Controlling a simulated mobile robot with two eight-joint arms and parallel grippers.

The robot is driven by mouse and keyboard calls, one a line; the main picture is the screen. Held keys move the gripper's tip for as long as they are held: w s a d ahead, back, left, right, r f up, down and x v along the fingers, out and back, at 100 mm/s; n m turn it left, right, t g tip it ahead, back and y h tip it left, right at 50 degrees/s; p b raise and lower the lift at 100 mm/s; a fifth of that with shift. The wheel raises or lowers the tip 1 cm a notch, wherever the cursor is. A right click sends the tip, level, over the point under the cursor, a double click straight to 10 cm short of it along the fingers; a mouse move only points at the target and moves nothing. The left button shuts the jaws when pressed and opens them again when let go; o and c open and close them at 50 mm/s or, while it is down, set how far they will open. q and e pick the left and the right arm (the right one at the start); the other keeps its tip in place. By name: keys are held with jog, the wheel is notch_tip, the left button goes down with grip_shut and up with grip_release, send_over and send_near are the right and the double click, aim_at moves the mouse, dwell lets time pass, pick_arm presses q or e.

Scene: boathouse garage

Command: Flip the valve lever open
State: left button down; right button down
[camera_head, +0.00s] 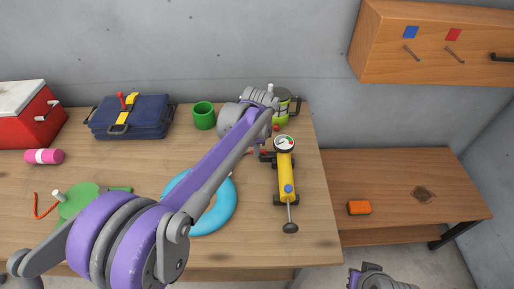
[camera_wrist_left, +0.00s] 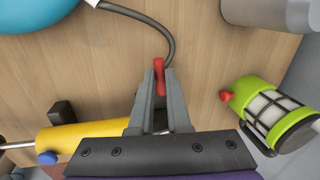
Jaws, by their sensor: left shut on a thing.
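The red valve lever (camera_wrist_left: 158,72) is between the fingertips of my left gripper (camera_wrist_left: 158,100), which is shut on it. The valve body is mostly hidden by the fingers, and a dark hose curves past the tips. In the head view my left arm reaches over the table and partly hides the lever. The yellow pump (camera_head: 286,172) with a round gauge (camera_head: 285,143) stands just right of the gripper; its yellow body (camera_wrist_left: 85,140) also shows in the left wrist view. A part of my right arm's end (camera_head: 376,277) shows at the bottom edge; its fingers are not clear.
A green lantern (camera_head: 283,104) stands behind the pump. A blue ring (camera_head: 222,212) lies partly under my left arm. A green mug (camera_head: 204,116), blue toolbox (camera_head: 130,118) and red cooler (camera_head: 28,115) are farther left. The lower bench (camera_head: 400,190) at right holds an orange block (camera_head: 359,208).

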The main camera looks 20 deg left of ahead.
pick_arm(q)
jog(key=c, duration=0.9)
grip_release()
jog(key=shift+o, duration=0.2)
notch_tip(320, 180, up, 11)
jog(key=s+p, duration=0.1)
jog(key=s, duration=0.1)
jog(key=shift+d+f, duration=0.2)
jog(key=shift+d, duration=0.15)
jog(key=s+a+f+n+t+p, duration=0.1)
jog(key=s+f+n+p, duration=0.1)
jog(key=s+n, duration=0.5)
jog(key=s+a+f+n+t+p, duration=0.2)
jog(key=s+n+p, duration=0.3)
jog(key=s, duration=1.3)
jog(key=shift+s+a+f+n+h, duration=0.2)
jog(key=shift+s+f+n+h, duration=0.3)
jog(key=shift+n, duration=0.5)
